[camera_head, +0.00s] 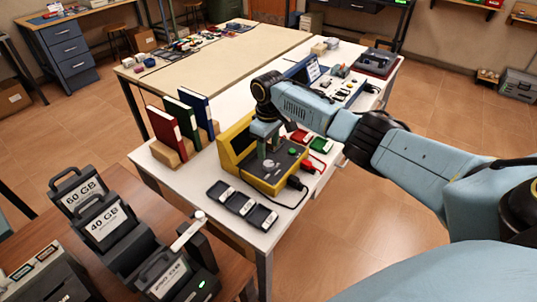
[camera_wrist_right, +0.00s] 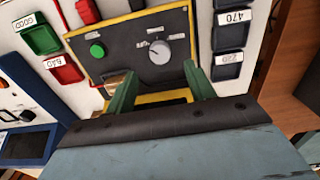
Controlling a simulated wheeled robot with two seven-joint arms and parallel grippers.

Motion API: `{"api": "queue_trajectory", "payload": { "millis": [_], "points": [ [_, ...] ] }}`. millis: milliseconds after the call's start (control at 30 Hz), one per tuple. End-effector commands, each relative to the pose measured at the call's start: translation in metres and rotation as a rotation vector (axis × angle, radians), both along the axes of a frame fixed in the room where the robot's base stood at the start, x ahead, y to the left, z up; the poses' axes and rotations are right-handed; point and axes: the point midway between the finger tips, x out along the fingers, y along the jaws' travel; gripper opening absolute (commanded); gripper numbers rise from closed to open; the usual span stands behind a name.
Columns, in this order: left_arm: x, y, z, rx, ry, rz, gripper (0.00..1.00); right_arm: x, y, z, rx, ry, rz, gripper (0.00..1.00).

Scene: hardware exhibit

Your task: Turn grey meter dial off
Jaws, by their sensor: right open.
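The yellow meter box (camera_head: 232,158) with a dark front panel stands on the white table. In the right wrist view its panel (camera_wrist_right: 125,50) carries a round grey dial (camera_wrist_right: 159,52) with a white pointer line and small white labels around it. A green button (camera_wrist_right: 97,50) is to the dial's left. My right gripper (camera_head: 267,150) is over the panel. In the right wrist view its two green fingers (camera_wrist_right: 160,70) are apart and empty, with the dial just beyond and between their tips. I cannot tell the gap in depth or read the labels. My left gripper is not in view.
Black trays (camera_head: 240,204) lie in front of the box, and red and green trays (camera_head: 319,145) lie to its right. Upright books (camera_head: 165,130) stand to its left. A black cable (camera_head: 297,184) leaves its right side. Drive modules (camera_head: 107,222) stand on the near brown table.

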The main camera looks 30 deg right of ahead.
Motion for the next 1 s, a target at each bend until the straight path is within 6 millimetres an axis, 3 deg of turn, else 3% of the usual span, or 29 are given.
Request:
{"api": "queue_trajectory", "payload": {
  "millis": [100, 333, 1000],
  "points": [
    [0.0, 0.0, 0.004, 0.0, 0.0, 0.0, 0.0, 0.001, -0.001, 0.028, -0.001, -0.004, 0.001, 0.54],
    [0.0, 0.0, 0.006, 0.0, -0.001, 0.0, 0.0, 0.0, 0.0, 0.061, -0.001, -0.001, 0.001, 0.54],
    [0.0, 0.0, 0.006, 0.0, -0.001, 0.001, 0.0, 0.0, 0.0, 0.068, 0.0, 0.001, 0.002, 0.54]
  ]
}}
